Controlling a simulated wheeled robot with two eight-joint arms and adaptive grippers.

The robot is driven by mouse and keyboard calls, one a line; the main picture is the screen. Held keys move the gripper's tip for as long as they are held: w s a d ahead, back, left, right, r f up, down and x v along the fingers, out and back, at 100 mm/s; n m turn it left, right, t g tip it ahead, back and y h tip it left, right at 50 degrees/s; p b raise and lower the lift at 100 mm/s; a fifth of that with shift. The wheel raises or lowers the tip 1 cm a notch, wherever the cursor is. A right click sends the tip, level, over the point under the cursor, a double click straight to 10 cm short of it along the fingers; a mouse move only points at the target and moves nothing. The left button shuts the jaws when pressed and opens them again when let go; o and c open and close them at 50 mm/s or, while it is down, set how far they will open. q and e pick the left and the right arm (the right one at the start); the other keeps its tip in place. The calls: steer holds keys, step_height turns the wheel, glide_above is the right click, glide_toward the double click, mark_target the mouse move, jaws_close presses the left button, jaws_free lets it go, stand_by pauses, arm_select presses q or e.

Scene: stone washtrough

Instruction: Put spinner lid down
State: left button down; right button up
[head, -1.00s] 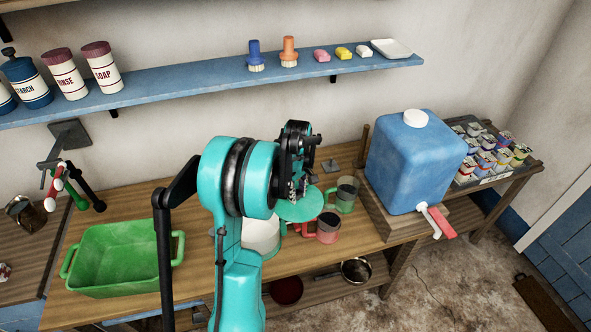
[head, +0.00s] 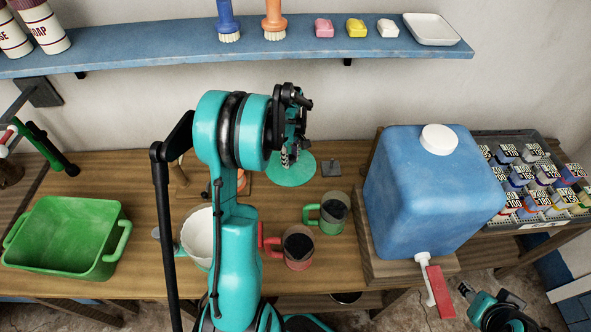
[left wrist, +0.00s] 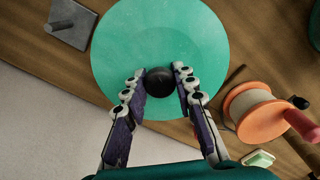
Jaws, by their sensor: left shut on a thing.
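The spinner lid is a round teal disc (head: 291,170) with a dark knob, at the back of the bench near the wall. In the left wrist view the lid (left wrist: 200,45) fills the upper middle. My left gripper (head: 290,155) is shut on the knob (left wrist: 159,80), with one finger on each side in the left wrist view (left wrist: 160,84). I cannot tell whether the lid touches the bench. A white bowl (head: 197,240) stands open in front, partly hidden by my left arm. Part of my right arm with its gripper (head: 468,292) shows at the lower right; its jaw state is unclear.
A grey plate with a post (head: 331,169) stands right of the lid. A green mug (head: 328,213) and a red mug (head: 292,250) stand in front. An orange spool-like thing (left wrist: 255,115) is close by. A blue water container (head: 425,195) is right, a green tub (head: 65,240) left.

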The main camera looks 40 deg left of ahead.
mark_target(291, 171)
arm_select(q)
step_height(291, 171, down, 6)
steer(key=shift+s+f+b, duration=0.1)
steer(key=shift+f+b, duration=0.15)
steer(key=shift+b, duration=0.7)
steer(key=shift+f, duration=0.15)
steer(key=c, duration=1.2)
jaws_free()
